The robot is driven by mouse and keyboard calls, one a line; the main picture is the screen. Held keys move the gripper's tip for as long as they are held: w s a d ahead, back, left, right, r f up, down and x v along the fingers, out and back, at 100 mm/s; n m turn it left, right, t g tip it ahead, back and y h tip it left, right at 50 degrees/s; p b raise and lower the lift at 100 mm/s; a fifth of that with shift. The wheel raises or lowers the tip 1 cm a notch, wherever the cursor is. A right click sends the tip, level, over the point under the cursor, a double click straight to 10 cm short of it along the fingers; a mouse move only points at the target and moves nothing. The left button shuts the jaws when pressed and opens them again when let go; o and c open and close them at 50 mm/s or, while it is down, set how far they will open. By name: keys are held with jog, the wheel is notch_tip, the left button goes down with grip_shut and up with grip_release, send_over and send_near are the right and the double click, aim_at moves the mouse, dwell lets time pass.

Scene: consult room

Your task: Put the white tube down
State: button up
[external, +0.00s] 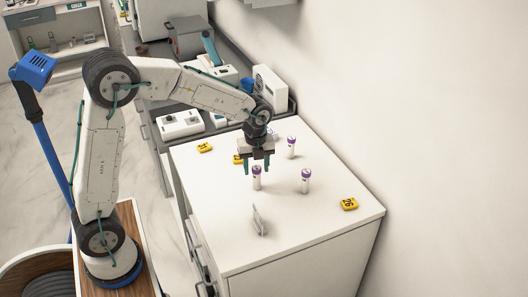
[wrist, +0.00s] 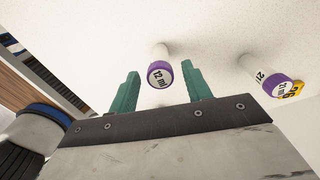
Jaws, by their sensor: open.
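A white tube with a purple cap (external: 257,179) stands upright on the white counter top (external: 225,225), directly below my gripper (external: 258,168). My gripper points down with its two teal fingers apart, one on each side of this tube's cap. In the wrist view the tube (wrist: 159,70), its cap marked "12 ml", shows between the fingers with a gap on both sides. A second purple-capped white tube (external: 306,182) stands to the right and also shows in the wrist view (wrist: 268,80). A third tube (external: 291,147) stands farther back.
A thin upright plate (external: 259,220) stands in front of the tubes. White devices (external: 180,124) sit beyond the counter. The counter's front left is clear.

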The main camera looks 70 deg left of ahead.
notch_tip(320, 180, up, 8)
jog(key=shift+r, duration=0.25)
jog(key=s+d+r+n, duration=0.2)
jog(key=s+n, duration=0.2)
jog(key=s, duration=0.3)
jog(key=s+d+r+n, duration=0.3)
jog(key=s+n, duration=0.1)
jog(key=s, duration=0.4)
jog(key=s+d+f+n, duration=0.1)
jog(key=s+f+n, duration=0.1)
jog(key=s+n, duration=0.4)
jog(key=s+d+f+n+t, duration=0.1)
jog(key=s+d+n, duration=0.1)
jog(key=s+n, duration=0.4)
jog(key=s, duration=0.5)
jog(key=shift+s+f, duration=0.3)
jog(key=shift+f, duration=0.1)
jog(key=shift+o, duration=0.4)
jog(key=shift+w, duration=0.1)
